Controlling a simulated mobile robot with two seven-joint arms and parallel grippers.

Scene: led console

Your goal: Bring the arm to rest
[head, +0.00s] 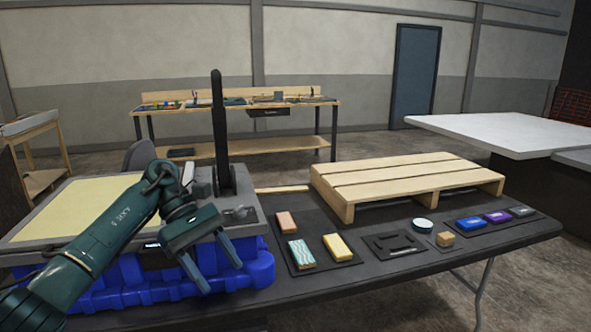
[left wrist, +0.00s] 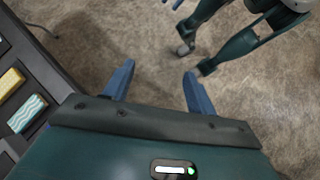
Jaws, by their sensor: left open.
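My left gripper (head: 222,277) hangs in front of the blue crate at the left end of the table in the head view. Its two blue fingers are apart, with nothing between them. In the left wrist view the open fingers (left wrist: 159,70) point out over bare brown floor, beside the table edge. My left arm (head: 105,230) reaches in from the lower left, across the front of the grey console. No right gripper can be made out.
The blue crate (head: 245,277) and the grey console with its cream panel (head: 75,207) are close by the left arm.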

